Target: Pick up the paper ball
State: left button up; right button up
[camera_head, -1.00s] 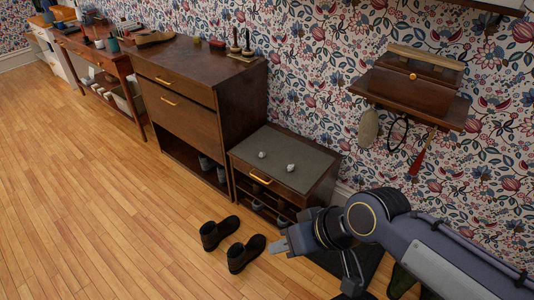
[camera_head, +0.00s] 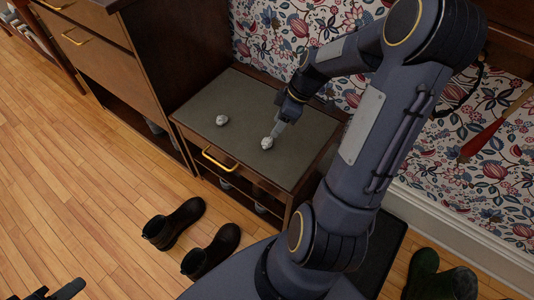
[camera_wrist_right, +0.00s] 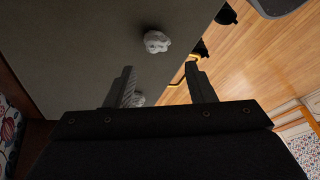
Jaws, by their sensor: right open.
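Two crumpled white paper balls rest on the grey top of a low brown cabinet (camera_head: 200,97). In the head view one ball (camera_head: 222,120) lies to the left and the other ball (camera_head: 267,143) to the right. My right gripper (camera_head: 277,130) is open, with its fingers close to the right ball; contact cannot be told.
A taller brown cabinet (camera_head: 95,50) stands left of the low one, and the patterned wall is behind. A brass drawer handle (camera_head: 218,160) is on the low cabinet's front. Brown boots (camera_head: 211,252) stand on the floor before it; green boots (camera_head: 440,278) are at lower right.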

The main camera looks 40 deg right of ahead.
aim_at(268, 140)
jog(key=b+x, duration=0.1)
jog(key=x, duration=0.4)
jog(key=b+x, duration=0.1)
jog(key=x, duration=0.2)
jog(key=shift+d+f+b, duration=0.2)
jog(key=shift+f+b, duration=0.15)
jog(key=c, duration=0.7)
